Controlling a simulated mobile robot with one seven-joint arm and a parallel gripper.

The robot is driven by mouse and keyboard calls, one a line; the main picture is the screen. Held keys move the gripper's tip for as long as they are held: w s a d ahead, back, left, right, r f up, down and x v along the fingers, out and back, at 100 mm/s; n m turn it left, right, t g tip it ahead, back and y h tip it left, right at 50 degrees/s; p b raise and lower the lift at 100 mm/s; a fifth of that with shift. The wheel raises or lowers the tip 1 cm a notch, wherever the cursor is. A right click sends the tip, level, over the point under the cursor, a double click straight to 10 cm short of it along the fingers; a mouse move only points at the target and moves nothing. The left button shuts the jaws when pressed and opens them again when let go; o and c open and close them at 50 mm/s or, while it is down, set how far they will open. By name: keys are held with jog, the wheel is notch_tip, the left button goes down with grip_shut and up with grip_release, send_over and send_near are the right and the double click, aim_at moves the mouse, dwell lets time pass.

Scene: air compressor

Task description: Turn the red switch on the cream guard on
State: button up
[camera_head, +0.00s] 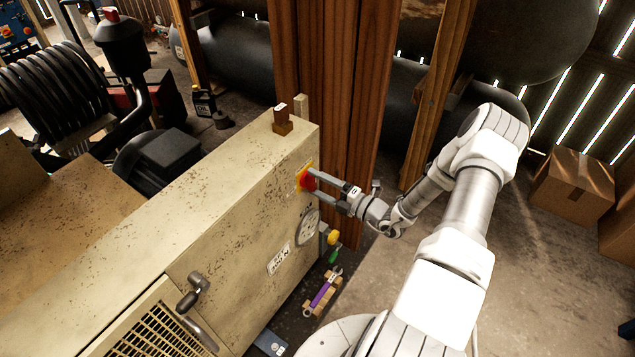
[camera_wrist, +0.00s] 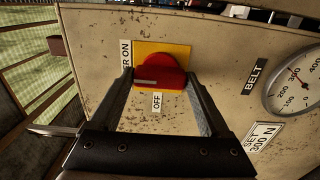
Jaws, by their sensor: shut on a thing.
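The red switch (camera_wrist: 158,72) is a rotary knob on a yellow plate (camera_wrist: 178,50), fixed to the cream guard (camera_wrist: 222,55). In the wrist view, a label ending in "ON" stands left of the plate and an "OFF" label stands below the knob. A pale mark on the knob runs sideways, pointing toward the left. My gripper (camera_wrist: 167,82) has its two fingers on either side of the knob and is shut on it. In the head view the switch (camera_head: 308,180) sits on the guard's end face near its top edge, with my gripper (camera_head: 313,183) reaching it from the right.
A round gauge (camera_wrist: 296,80) is right of the switch, with a "BELT" label between. A wooden post (camera_head: 335,110) stands close behind my gripper. A yellow knob (camera_head: 333,238) projects below the gauge. Cardboard boxes (camera_head: 572,187) stand far right; the floor before them is open.

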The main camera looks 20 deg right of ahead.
dwell(0.4)
jog(key=o, duration=1.2)
jog(key=shift+s, duration=0.1)
jog(key=v, duration=1.7)
jog(key=shift+s+d+p, duration=0.1)
jog(key=shift+s+p, duration=0.05)
jog(key=shift+p, duration=0.25)
